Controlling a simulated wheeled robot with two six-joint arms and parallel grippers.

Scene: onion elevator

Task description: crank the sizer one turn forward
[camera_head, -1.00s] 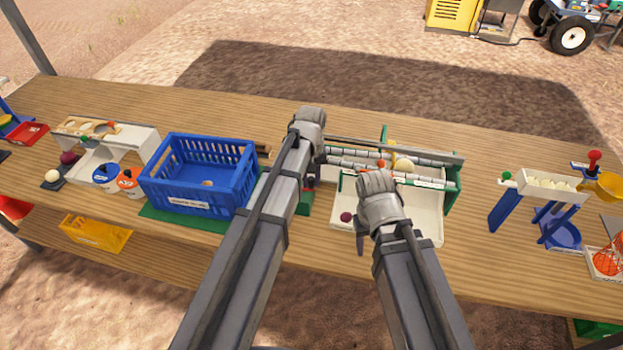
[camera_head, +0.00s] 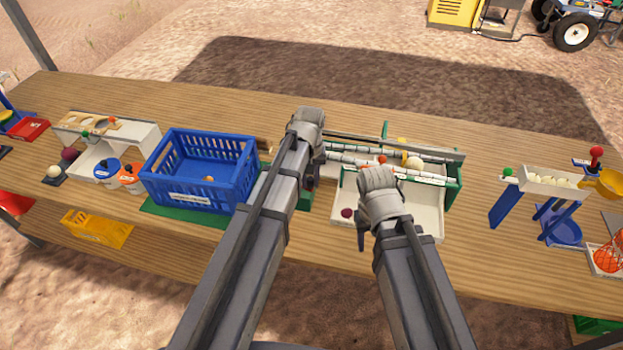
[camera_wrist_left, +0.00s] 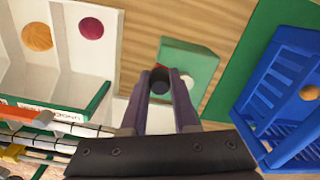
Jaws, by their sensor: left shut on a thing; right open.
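The sizer (camera_head: 452,194) is a white and green frame with a row of rollers (camera_head: 375,168) and white bins (camera_head: 430,222) at its front. A pale onion (camera_head: 415,162) rests on the rollers. A purple onion (camera_head: 346,212) lies in a front bin; it also shows in the wrist view (camera_wrist_left: 91,28) beside an orange-brown one (camera_wrist_left: 37,36). My left gripper (camera_wrist_left: 160,82) is shut on a dark round crank handle (camera_wrist_left: 160,88), in front of a green block (camera_wrist_left: 193,80). My right gripper (camera_head: 362,238) is open over the front bins. My left arm partly hides the crank side.
A blue crate (camera_head: 190,197) stands on a green mat left of the sizer, with an onion inside. A white trough (camera_head: 545,184) on blue legs is at right. Bare table lies behind the sizer.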

